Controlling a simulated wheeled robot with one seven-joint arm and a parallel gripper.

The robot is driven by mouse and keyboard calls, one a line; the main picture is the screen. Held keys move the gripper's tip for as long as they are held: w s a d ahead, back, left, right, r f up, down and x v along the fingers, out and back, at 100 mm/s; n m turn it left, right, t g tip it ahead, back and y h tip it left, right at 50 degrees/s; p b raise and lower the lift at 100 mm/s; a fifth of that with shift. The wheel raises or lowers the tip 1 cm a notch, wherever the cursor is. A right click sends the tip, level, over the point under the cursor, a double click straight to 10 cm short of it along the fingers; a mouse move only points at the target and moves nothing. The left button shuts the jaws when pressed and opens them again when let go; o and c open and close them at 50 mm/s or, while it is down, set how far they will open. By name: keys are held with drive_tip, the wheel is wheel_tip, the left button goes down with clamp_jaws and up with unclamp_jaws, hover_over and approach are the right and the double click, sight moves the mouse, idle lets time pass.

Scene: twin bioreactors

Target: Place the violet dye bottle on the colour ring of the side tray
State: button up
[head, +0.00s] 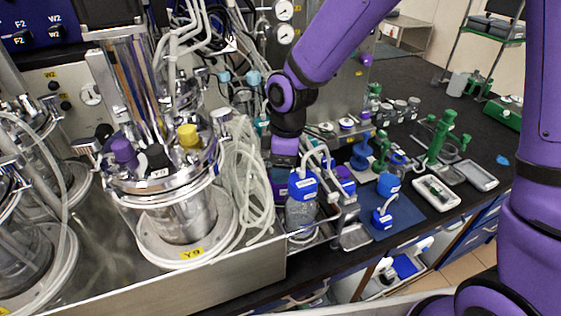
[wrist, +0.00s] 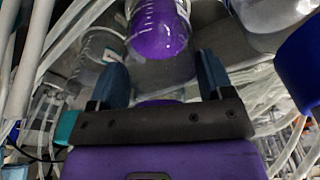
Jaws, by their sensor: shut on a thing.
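My gripper (head: 285,160) points down just right of the reactor vessel, and its fingertips are hidden in the head view. In the wrist view my gripper (wrist: 160,78) has its two dark blue fingers on either side of the violet dye bottle (wrist: 158,32), a clear bottle with a violet end and a pale label. My gripper is shut on it. In the head view I cannot make the held bottle out clearly among violet parts behind a blue-capped bottle. I cannot pick out the side tray or its colour ring with certainty.
A clear bottle with a blue cap (head: 302,186) stands close below my gripper. Looped clear tubing (head: 250,175) and the glass reactor (head: 180,215) crowd the left. A blue mat (head: 405,217) with small blue-capped bottles lies to the right. Green stands (head: 437,140) are farther right.

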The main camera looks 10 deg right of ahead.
drive_tip(key=shift+f, duration=0.1)
drive_tip(key=o, duration=1.1)
drive_tip(key=shift+o, duration=0.2)
drive_tip(key=r, duration=0.4)
drive_tip(key=d+r, duration=0.1)
drive_tip(key=r, duration=0.7)
drive_tip(key=shift+s+d+r, duration=0.1)
drive_tip(key=shift+d+r, duration=0.15)
drive_tip(key=shift+d, duration=0.15)
drive_tip(key=s+d+r+m+t, duration=0.1)
drive_tip(key=s+d+r+m, duration=0.3)
drive_tip(key=s+d+m, duration=0.1)
drive_tip(key=s+d+r+m+t+h, duration=0.1)
drive_tip(key=s+d+r+m+t, duration=0.1)
drive_tip(key=s+d+m, duration=0.4)
drive_tip(key=s+d+r+m+t, duration=0.2)
drive_tip(key=s+d+r+m, duration=0.3)
drive_tip(key=d, duration=0.7)
drive_tip(key=shift+s+r+m, duration=0.3)
drive_tip(key=shift+s+m, duration=0.1)
drive_tip(key=shift+s, duration=0.8)
